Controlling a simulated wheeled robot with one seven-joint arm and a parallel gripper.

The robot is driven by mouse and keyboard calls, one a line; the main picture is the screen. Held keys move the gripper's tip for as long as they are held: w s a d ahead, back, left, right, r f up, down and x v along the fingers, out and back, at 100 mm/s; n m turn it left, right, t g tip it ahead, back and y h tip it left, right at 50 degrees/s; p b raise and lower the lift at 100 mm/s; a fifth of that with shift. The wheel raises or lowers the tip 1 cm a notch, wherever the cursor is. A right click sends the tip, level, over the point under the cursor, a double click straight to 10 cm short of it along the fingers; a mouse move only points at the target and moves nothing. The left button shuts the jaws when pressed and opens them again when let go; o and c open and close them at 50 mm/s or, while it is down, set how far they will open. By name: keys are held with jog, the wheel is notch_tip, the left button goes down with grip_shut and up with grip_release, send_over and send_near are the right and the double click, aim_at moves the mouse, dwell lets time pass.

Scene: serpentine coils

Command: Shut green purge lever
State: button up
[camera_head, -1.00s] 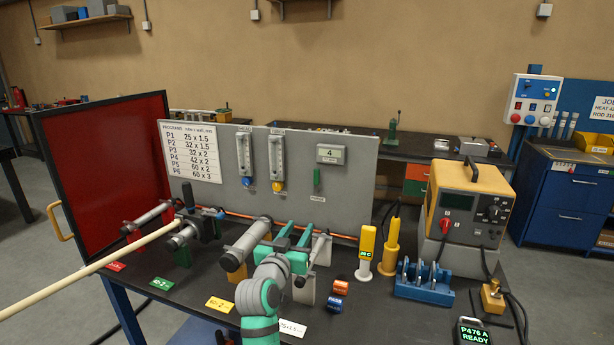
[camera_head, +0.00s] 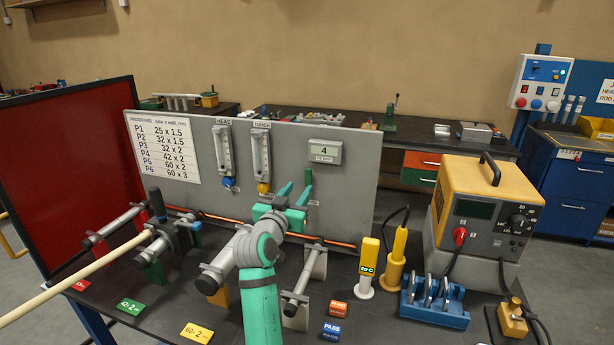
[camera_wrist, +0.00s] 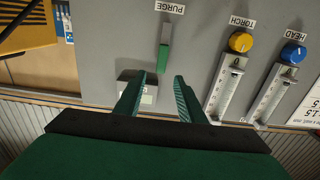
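The green purge lever (camera_head: 308,177) is on the grey panel (camera_head: 345,195), below the small display box, and stands upright. In the wrist view, which is upside down, the lever (camera_wrist: 163,57) hangs from a grey mount near the PURGE label (camera_wrist: 169,7). My gripper (camera_head: 295,193) is in front of the panel, just below and left of the lever in the head view. In the wrist view my gripper (camera_wrist: 159,76) is open and empty, with the lever's green end just beyond the fingertips, between their lines. No contact shows.
Two flowmeters with a blue knob (camera_head: 228,182) and a yellow knob (camera_head: 263,187) are left of the lever. Grey tube clamps (camera_head: 218,272) and a long pale rod (camera_head: 75,275) are in front of the panel. A yellow power unit (camera_head: 485,205) stands right.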

aim_at(308, 175)
jog(key=shift+x, duration=4.2)
jog(key=shift+a, duration=0.1)
jog(key=shift+c, duration=0.2)
grip_shut()
